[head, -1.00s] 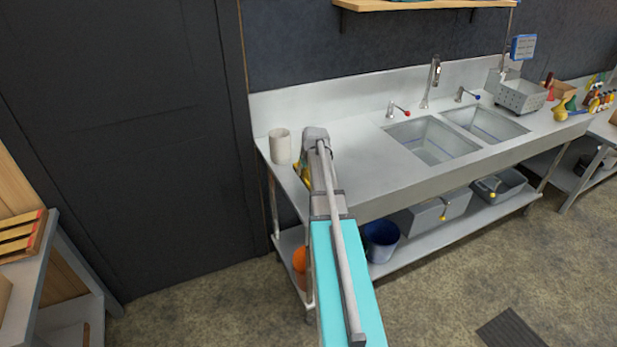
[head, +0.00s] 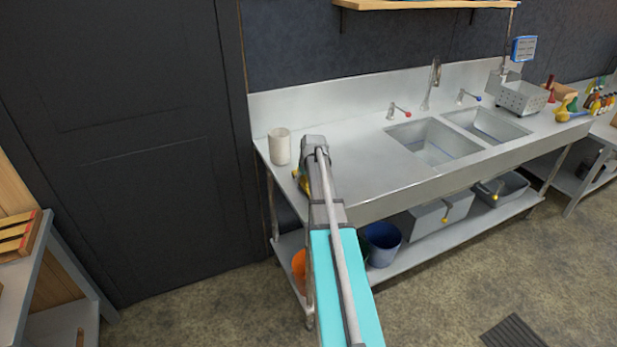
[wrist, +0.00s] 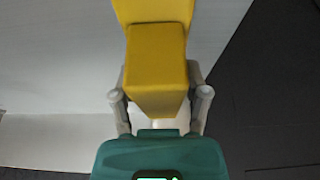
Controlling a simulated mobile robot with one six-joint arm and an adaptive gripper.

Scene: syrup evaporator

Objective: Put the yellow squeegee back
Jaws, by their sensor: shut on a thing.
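The yellow squeegee (wrist: 156,60) fills the top middle of the wrist view. My gripper (wrist: 161,97) is shut on it, with one grey finger on each side of the yellow block. Its far end runs out of the top of the picture. In the head view only a small yellow piece (head: 300,182) shows, at the left end of the steel sink table, beside my arm. My arm hides most of the gripper and squeegee there.
A white cup-like container (head: 279,146) stands on the left end of the sink table (head: 365,167). Two sink basins (head: 430,141) lie to the right. A blue bucket (head: 383,243) and an orange bucket (head: 299,268) stand on the lower shelf. A dark door is at left.

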